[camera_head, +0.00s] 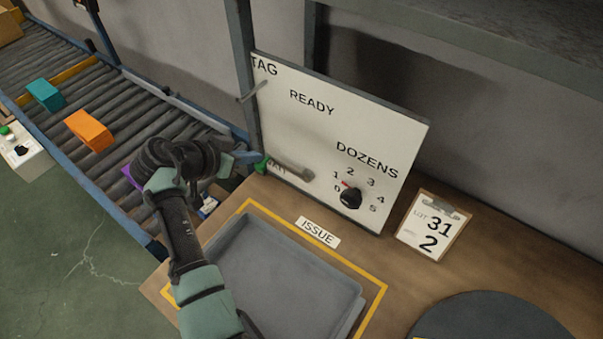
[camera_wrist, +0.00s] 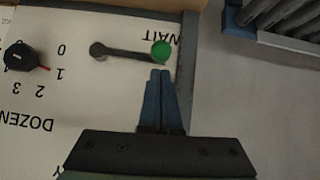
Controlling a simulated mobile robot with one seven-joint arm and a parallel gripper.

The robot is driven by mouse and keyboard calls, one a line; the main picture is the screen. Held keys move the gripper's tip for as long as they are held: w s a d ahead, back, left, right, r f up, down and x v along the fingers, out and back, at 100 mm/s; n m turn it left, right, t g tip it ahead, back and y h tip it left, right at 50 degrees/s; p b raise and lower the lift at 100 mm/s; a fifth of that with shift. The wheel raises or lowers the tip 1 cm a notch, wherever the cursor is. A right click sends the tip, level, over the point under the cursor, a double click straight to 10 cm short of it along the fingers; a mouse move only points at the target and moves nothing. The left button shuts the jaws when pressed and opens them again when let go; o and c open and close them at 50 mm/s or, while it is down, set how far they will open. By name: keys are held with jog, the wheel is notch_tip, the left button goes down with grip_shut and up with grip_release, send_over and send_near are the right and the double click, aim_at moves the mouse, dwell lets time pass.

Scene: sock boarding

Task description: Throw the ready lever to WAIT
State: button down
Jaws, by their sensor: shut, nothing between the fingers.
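The ready lever (camera_head: 290,171) is a grey arm on the white panel (camera_head: 325,130), with a green knob at its left end. It lies nearly level, its knob beside the partly covered WAIT label, well below the word READY. In the wrist view the lever (camera_wrist: 125,52) appears upside down, with the green knob (camera_wrist: 161,52) by the WAIT lettering (camera_wrist: 158,38). My gripper (camera_head: 252,157) is shut and empty. In the wrist view its fingertips (camera_wrist: 160,73) are close to the knob; I cannot tell whether they touch it.
A black DOZENS dial (camera_head: 351,198) with a red pointer near 1 is right of the lever. A grey tray (camera_head: 290,265) lies on the wooden table below the panel. A clipboard (camera_head: 433,226) stands to the right. A roller conveyor (camera_head: 110,90) with coloured blocks runs at left.

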jog(key=shift+w+a+f+b, duration=0.15)
jog(key=shift+a+f+b, duration=0.05)
jog(key=shift+f+b, duration=0.5)
jog(key=shift+f, duration=0.2)
